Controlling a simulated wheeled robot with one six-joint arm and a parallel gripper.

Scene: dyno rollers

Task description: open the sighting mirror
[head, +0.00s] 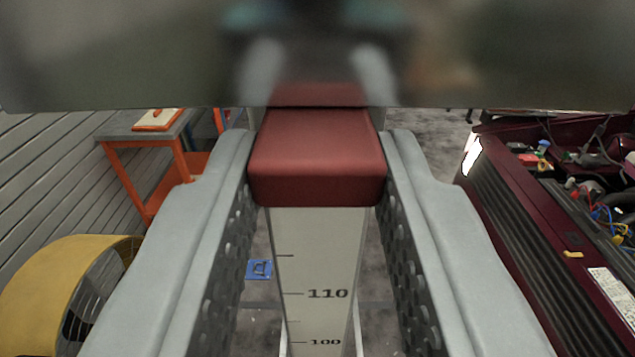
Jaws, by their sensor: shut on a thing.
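The sighting mirror (120,60) is a wide, blurred reflective panel across the top of the head view. It dimly reflects my fingers and a red block. The red block (316,160) sits at the top of a pale upright post with a printed scale (315,260), marked 110 and 100. The block's far end meets the mirror's lower edge; whether they are joined cannot be told. My gripper (317,140) is shut on the red block, one grey finger on each side. The mirror's far side and hinge are hidden.
An orange-framed bench (140,133) stands at the left, with a yellow drum-shaped fan (60,290) nearer. A dark red car (500,220) with an open engine bay is at the right. A small blue object (259,269) shows lower down, left of the post. Grey floor lies behind.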

